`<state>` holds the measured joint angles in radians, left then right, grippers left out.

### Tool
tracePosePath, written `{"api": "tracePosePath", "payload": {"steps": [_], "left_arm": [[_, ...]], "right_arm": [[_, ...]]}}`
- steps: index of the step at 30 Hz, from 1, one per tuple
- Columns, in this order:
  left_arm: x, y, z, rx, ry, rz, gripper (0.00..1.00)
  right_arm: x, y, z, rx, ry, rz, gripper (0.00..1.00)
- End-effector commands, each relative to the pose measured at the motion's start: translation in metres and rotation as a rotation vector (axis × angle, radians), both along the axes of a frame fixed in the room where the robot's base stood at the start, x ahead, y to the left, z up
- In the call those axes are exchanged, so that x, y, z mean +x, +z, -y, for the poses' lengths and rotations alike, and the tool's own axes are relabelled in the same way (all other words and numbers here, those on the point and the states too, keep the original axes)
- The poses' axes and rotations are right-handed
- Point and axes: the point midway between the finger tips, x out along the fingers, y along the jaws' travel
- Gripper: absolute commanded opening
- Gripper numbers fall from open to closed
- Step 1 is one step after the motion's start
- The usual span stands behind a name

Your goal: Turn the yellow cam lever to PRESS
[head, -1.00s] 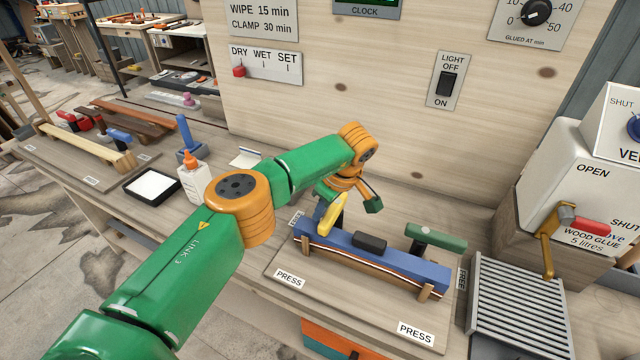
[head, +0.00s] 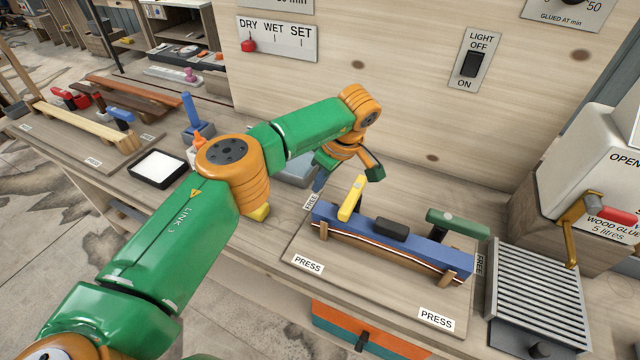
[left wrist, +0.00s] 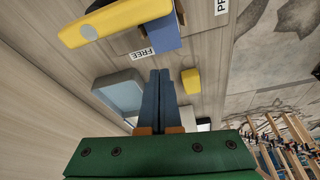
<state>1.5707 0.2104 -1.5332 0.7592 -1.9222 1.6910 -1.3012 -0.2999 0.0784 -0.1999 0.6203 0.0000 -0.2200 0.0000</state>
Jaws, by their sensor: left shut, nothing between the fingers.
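The yellow cam lever (head: 352,198) sits at the left end of a blue bar (head: 385,238) on a wooden board, lying slantwise across the bar. It also shows in the left wrist view (left wrist: 115,20), at the top left. A FREE label (head: 311,201) lies by the bar's left end and a PRESS label (head: 308,264) at the board's front left. My left gripper (head: 319,182) is behind and left of the lever, pointing down, partly hidden by its own wrist. Its blue fingers (left wrist: 163,75) are together and empty, apart from the lever. My right gripper is out of view.
A green lever (head: 456,224) stands at the bar's right end, with another PRESS label (head: 436,319) in front. A ribbed grey rack (head: 538,295) is to the right.

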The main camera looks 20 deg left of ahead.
Motion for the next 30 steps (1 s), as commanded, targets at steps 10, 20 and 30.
{"api": "tracePosePath", "payload": {"steps": [10,20,30], "left_arm": [[0.000,0.063,0.021,0.000,-0.001,0.002,0.00],[-0.001,0.073,0.025,0.000,-0.002,0.000,0.00],[-0.001,0.072,0.025,0.000,-0.001,0.001,0.00]], "right_arm": [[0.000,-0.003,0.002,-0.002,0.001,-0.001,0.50],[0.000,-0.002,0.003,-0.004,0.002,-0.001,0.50],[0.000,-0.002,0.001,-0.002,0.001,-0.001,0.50]]}}
